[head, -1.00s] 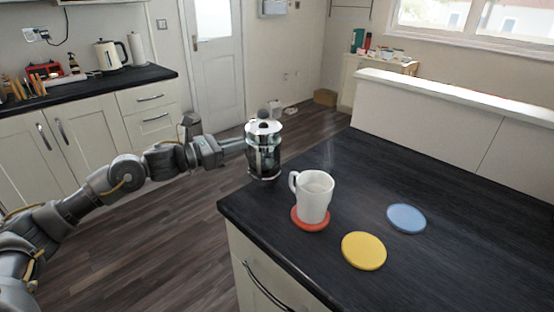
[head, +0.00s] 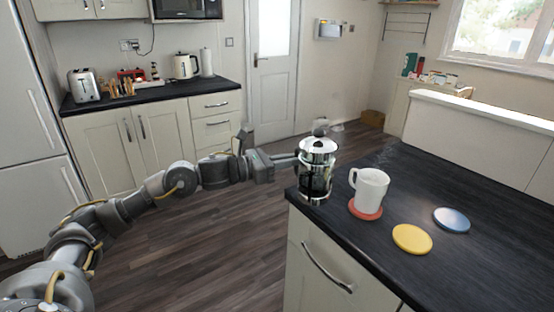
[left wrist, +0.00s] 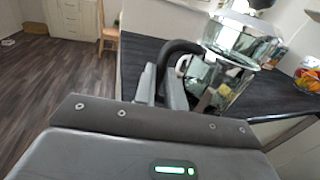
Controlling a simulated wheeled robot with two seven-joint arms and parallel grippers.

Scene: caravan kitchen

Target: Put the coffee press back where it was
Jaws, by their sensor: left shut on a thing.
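The coffee press (head: 317,172), glass with a shiny metal lid and frame, is upright at the near left corner of the dark island counter (head: 420,275). My left gripper (head: 296,161) reaches it from the left and is shut on its handle. In the left wrist view the fingers (left wrist: 163,88) close on the dark handle, with the press (left wrist: 230,62) beyond them. I cannot tell whether its base touches the counter. My right gripper is out of view.
A white mug (head: 369,188) stands on a red coaster (head: 364,212), right of the press. A yellow coaster (head: 412,239) and a blue coaster (head: 452,220) lie bare further right. A toaster (head: 85,86) and kettle (head: 186,66) stand on the back counter (head: 150,97).

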